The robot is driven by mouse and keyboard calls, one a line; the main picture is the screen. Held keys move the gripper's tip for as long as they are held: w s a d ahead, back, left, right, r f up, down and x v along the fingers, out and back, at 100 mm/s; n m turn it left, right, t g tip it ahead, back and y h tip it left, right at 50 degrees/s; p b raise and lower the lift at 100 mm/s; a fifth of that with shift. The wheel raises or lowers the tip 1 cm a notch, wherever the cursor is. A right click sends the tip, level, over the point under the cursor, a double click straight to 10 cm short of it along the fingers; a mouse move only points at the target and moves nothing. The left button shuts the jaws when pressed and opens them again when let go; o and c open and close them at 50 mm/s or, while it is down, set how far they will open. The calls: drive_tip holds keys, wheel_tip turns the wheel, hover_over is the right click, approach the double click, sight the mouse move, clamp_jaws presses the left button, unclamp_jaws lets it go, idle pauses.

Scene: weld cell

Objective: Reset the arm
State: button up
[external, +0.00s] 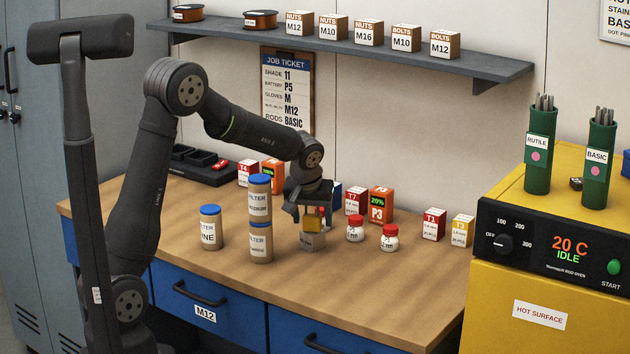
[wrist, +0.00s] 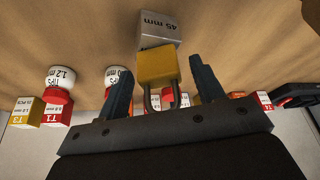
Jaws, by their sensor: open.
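My gripper (external: 306,200) is low over the middle of the workbench (external: 330,290), pointing down. In the wrist view its two fingers stand apart, on either side of a yellow padlock (wrist: 158,66) with a metal shackle. The padlock appears to rest on a grey block marked 45 mm (wrist: 158,30). The padlock also shows in the external view (external: 313,224), just below my gripper, above the grey block (external: 312,241). Gaps show between the fingers and the padlock, and nothing is gripped.
Filter canisters (external: 260,242), two of them stacked, stand close left of my gripper. Red-capped bottles (external: 355,229) and small boxes (external: 433,224) stand to the right. A shelf (external: 350,50) hangs behind; a yellow oven (external: 560,270) marked hot surface is at right. The bench's front right is clear.

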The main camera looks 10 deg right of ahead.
drive_tip(key=shift+r, duration=1.75)
drive_tip(key=shift+f, duration=0.15)
